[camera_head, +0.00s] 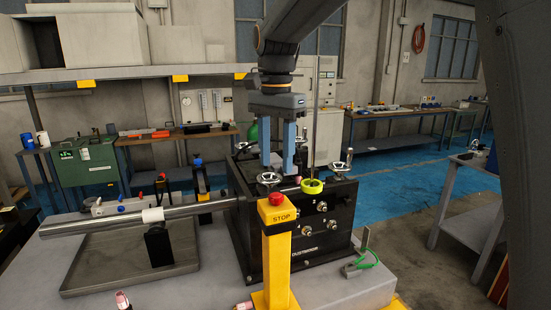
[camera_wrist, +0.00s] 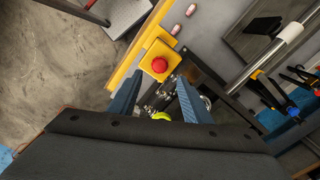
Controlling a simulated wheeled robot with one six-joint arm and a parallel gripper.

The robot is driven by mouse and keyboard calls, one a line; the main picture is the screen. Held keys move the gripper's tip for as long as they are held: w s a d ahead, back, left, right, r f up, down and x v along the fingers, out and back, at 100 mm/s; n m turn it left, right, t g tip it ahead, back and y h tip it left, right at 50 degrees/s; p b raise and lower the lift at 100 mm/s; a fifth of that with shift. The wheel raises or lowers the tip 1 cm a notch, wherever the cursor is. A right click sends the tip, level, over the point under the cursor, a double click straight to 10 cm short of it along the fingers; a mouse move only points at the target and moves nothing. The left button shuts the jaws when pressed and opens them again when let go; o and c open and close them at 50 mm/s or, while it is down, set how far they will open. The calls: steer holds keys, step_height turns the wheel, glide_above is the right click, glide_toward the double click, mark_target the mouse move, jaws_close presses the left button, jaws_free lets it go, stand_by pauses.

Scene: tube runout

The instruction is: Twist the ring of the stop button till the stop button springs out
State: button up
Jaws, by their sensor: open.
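The stop button (camera_head: 275,198) is a red knob on top of a yellow post (camera_head: 277,250) marked STOP. In the wrist view the red button (camera_wrist: 159,65) shows from above on its yellow housing (camera_wrist: 153,50), ahead of the fingertips. Whether it is pressed in cannot be told, and a separate ring is too small to make out. My gripper (camera_head: 277,166) is open and empty, with its blue fingers pointing down. In the head view it appears above and behind the button, over the black machine. In the wrist view the gripper's fingers (camera_wrist: 156,92) stand apart, not touching the button.
The black machine (camera_head: 315,235) stands behind the post, with knobs and a yellow-green ring (camera_head: 312,186) on top. A steel tube (camera_head: 120,220) runs left from it over a grey tray (camera_head: 85,270).

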mark_target(276, 194)
step_height(276, 194, down, 6)
steer(key=shift+f+b, duration=0.1)
steer(key=shift+b, duration=0.9)
step_height(276, 194, down, 2)
steer(key=shift+b, duration=1.05)
steer(key=shift+r+p, duration=0.25)
steer(key=shift+p, duration=0.15)
steer(key=shift+f, duration=0.1)
steer(key=c, duration=0.8)
